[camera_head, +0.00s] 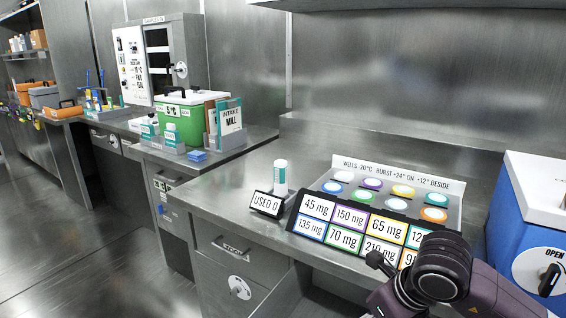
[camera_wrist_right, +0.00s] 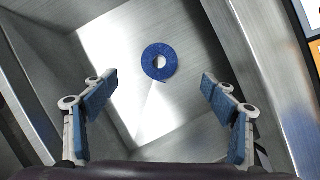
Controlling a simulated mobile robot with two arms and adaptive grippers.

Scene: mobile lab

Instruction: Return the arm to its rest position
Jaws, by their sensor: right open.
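My right arm (camera_head: 440,275) comes in at the lower right of the head view, in front of the labelled dose rack. My right gripper (camera_wrist_right: 157,95) shows in the right wrist view with its two blue-padded fingers wide apart and nothing between them. In the head view the right fingers are not clearly visible. My left gripper is not in either view.
The rack (camera_head: 350,222) with coloured round lids stands on the metal counter (camera_head: 225,200). A "USED 0" sign (camera_head: 267,204) and a white tube (camera_head: 280,178) are left of it. A blue box (camera_head: 530,230) with a knob stands close on the right. A green cooler (camera_head: 185,115) is farther back.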

